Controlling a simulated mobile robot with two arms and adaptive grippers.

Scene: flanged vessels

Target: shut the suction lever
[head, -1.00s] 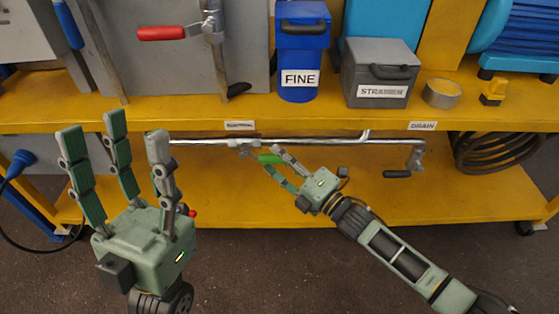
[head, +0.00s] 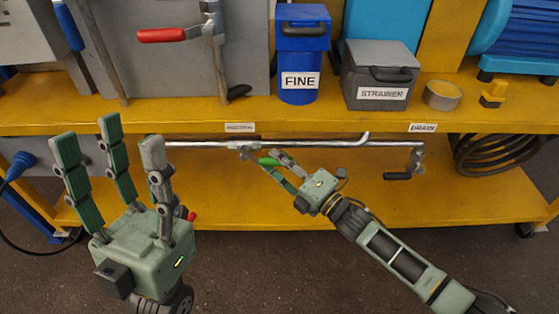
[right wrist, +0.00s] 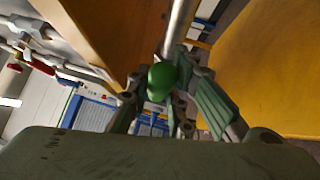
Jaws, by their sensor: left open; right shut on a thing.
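The suction lever has a green handle (head: 269,161) and hangs at the pipe under a small label (head: 239,127) that is too blurred to read surely. My right gripper (head: 263,156) is shut on this handle, with fingers on either side of it. In the right wrist view the rounded green handle end (right wrist: 161,80) sits between the fingers, in line with a metal pipe behind it. The lever's joint is partly hidden by the fingers. My left gripper (head: 109,138) is open and empty, its fingers pointing up, left of the lever and apart from it.
A metal pipe (head: 320,143) runs along the yellow bench's front, with a dark-handled drain lever (head: 398,176) at its right. A red-handled lever (head: 163,35) is above. A blue FINE box (head: 302,60) and grey STRAINER box (head: 380,75) stand on the bench. The lower shelf is mostly clear.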

